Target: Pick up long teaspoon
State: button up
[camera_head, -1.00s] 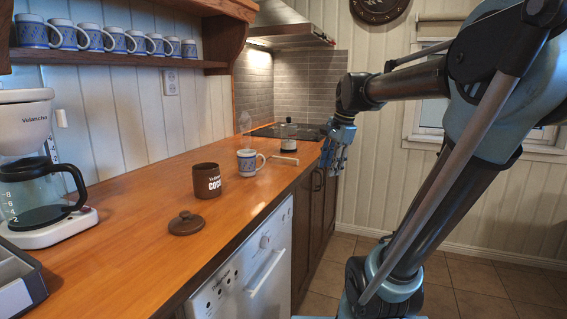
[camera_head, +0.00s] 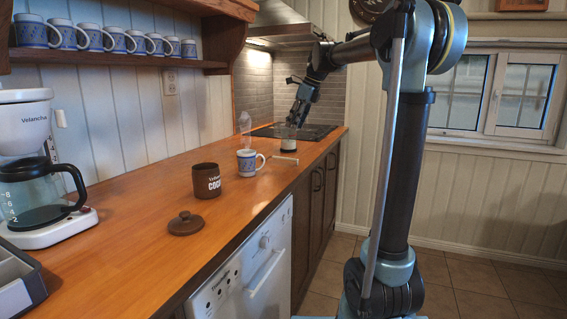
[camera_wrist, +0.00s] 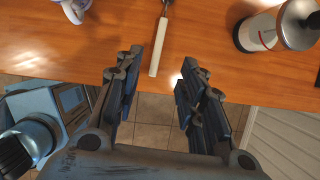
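A slim utensil with a white handle (camera_head: 284,159) lies on the wooden counter near its front edge, right of the blue-patterned mug. In the wrist view its white handle (camera_wrist: 159,48) points toward the edge, with a dark thin part above it. Its far end is cut off, so I cannot tell whether it is a spoon. My gripper (camera_head: 294,117) hangs above the counter near the hob. In the wrist view my gripper (camera_wrist: 161,62) is open and empty, its fingers either side of the handle's end in the picture but apart from it.
The blue-patterned mug (camera_head: 247,163) and brown cocoa jar (camera_head: 206,181) stand left. A grey tray (camera_head: 20,284) sits at the near left. Cabinets drop below the counter edge.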

jog(key=x, duration=1)
jog(key=shift+d+x, duration=0.15)
jog(key=shift+x, duration=1.15)
jog(key=shift+d+x, duration=0.1)
jog(key=shift+x, duration=1.25)
jog(key=shift+s+f, duration=0.1)
jog(key=shift+f, duration=0.2)
grip_shut()
